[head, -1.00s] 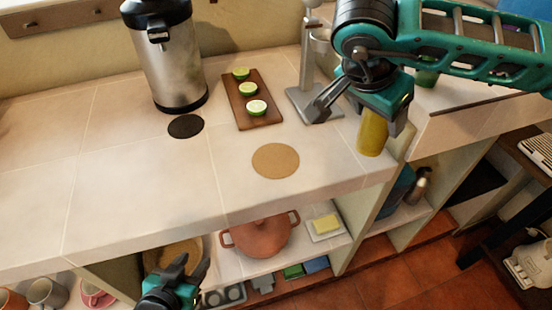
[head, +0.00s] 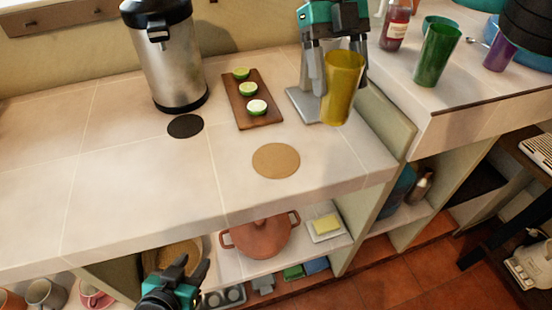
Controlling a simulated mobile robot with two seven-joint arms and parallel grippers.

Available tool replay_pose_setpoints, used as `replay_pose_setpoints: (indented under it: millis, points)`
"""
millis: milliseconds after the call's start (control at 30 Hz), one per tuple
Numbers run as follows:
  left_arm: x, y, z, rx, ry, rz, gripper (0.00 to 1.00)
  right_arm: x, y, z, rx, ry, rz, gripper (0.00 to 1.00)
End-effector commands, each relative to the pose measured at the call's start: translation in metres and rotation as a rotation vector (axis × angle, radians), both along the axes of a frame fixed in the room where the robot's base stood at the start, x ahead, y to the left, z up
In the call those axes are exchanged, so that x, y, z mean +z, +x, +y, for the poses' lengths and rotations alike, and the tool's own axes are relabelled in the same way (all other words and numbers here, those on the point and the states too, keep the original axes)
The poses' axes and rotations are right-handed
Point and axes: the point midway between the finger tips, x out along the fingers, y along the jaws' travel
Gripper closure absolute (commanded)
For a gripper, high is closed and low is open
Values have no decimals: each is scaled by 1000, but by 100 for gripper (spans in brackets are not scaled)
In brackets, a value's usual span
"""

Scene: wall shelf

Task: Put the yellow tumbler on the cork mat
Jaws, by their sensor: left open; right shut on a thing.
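The yellow tumbler (head: 343,90) is upright at the right part of the counter, above and to the right of the round cork mat (head: 276,161). The mat lies bare on the counter. My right gripper (head: 332,72) comes from the top and is shut on the yellow tumbler, with a finger on its left side; the far finger is partly hidden. I cannot tell whether the tumbler's base touches the counter. My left gripper (head: 186,268) is open and empty at the bottom, in front of the counter's lower shelf.
A steel urn (head: 165,60) and a dark round mat (head: 185,126) stand left of a board (head: 268,120) with lime halves. A metal stand (head: 300,100) is behind the tumbler. A green tumbler (head: 436,55) and a purple cup (head: 499,54) are on the right counter. The left counter is clear.

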Motion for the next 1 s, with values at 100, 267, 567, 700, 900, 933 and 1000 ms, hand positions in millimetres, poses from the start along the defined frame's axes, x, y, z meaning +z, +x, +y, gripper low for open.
replay_pose_setpoints:
  millis: [100,267,567,700,900,933,1000]
  points:
    - [-1,-1,0,0,0,1,57,5,2,8,-209,7,5,84]
    - [-2,-1,0,1,0,3,57,11,4,17,-444,8,7,84]
    - [-3,-2,0,1,0,5,57,22,7,31,-790,6,6,84]
    - [-4,-2,0,1,0,5,57,27,8,38,-945,6,6,84]
    - [-4,-2,0,1,0,5,57,38,9,50,-1211,6,2,84]
    - [-5,-2,0,1,0,5,57,40,9,52,-1255,7,0,84]
    - [-5,-2,0,1,0,5,57,44,9,57,-1356,7,-2,84]
